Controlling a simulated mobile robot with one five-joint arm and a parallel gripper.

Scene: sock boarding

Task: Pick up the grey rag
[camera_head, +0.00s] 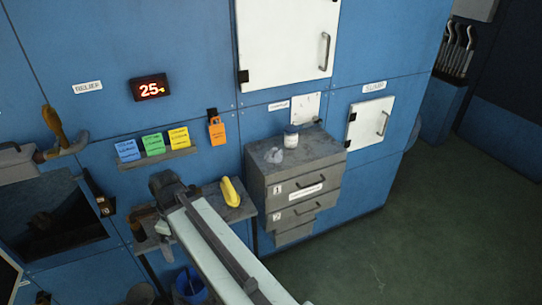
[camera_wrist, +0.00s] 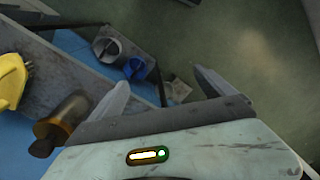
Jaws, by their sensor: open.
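A small crumpled pale-grey thing (camera_head: 273,155), which may be the grey rag, lies on top of the grey drawer cabinet (camera_head: 258,178) beside a white jar. It is too small to be sure. My gripper (camera_head: 165,183) is over the small side table (camera_head: 232,214), left of the cabinet and apart from the crumpled thing. In the wrist view my gripper (camera_wrist: 161,80) is open, with nothing between its fingers. I cannot make out a rag in the wrist view.
A yellow object (camera_head: 231,192) lies on the side table, and a brown bottle (camera_wrist: 65,118) is near my left finger. A blue bucket (camera_head: 191,286) stands below. The white jar (camera_head: 291,137) is on the cabinet. Green floor (camera_head: 400,235) at right is clear.

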